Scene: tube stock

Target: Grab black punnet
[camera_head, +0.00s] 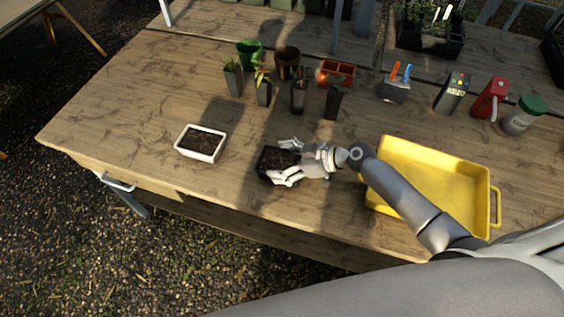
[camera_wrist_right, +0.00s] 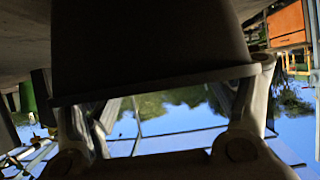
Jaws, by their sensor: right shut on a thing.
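The black punnet (camera_head: 266,165), filled with dark soil, sits on the wooden table near its front edge, in the middle of the head view. My right gripper (camera_head: 286,160) comes to it from the right and is shut on it. In the right wrist view the punnet's dark wall and rim (camera_wrist_right: 150,60) fill the upper middle, between the fingers of the gripper (camera_wrist_right: 165,120). I cannot tell whether the punnet touches the table. My left gripper is not in view.
A white punnet (camera_head: 201,143) with soil stands to the left. A yellow tray (camera_head: 478,205) lies on the right, under my right arm. The table's left front is clear.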

